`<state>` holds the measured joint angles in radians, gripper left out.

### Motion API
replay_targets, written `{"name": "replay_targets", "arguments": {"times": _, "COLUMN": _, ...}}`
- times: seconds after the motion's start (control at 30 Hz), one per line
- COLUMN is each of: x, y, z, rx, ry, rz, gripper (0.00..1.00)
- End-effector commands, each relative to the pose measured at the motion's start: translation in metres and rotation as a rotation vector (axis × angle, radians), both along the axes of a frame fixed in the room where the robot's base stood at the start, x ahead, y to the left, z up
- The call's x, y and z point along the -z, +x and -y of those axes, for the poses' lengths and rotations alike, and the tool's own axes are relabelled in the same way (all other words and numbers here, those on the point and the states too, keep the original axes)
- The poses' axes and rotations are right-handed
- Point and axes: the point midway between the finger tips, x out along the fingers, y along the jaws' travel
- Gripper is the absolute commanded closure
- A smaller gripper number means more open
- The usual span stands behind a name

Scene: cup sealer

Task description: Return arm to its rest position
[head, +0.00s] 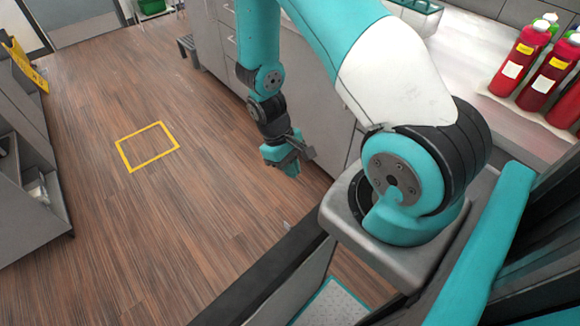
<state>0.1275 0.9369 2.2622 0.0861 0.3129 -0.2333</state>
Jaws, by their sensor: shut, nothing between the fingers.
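My arm reaches up from its base at the right and bends down at the left of the counter. My gripper (290,166) hangs at its end, pointing down above the wooden floor (215,215), in front of the grey cabinets. Its fingers are small in the picture and look closed, with nothing seen between them. No cup or sealer can be made out in this view.
Red bottles (520,58) stand on the counter (455,62) at the upper right. Grey cabinets (212,45) run below it. A grey shelf unit (25,165) and a yellow sign (18,55) are at the left. A yellow floor square (120,150) lies on open floor.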

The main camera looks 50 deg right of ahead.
Motion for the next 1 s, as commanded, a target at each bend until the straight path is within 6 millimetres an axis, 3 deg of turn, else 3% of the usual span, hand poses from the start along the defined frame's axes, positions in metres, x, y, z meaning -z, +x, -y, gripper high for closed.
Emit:
{"name": "replay_targets", "arguments": {"times": 0.03, "x": -0.015, "y": 0.002, "z": -0.001, "rx": -0.001, "ry": 0.0, "rz": 0.001, "gripper": 1.0}}
{"name": "replay_targets", "arguments": {"times": 0.23, "x": -0.037, "y": 0.005, "z": -0.002, "rx": -0.001, "ry": 0.0, "rz": 0.001, "gripper": 1.0}}
{"name": "replay_targets", "arguments": {"times": 1.0, "x": -0.051, "y": 0.004, "z": 0.005, "rx": 0.014, "ry": 0.0, "rz": 0.0, "gripper": 1.0}}
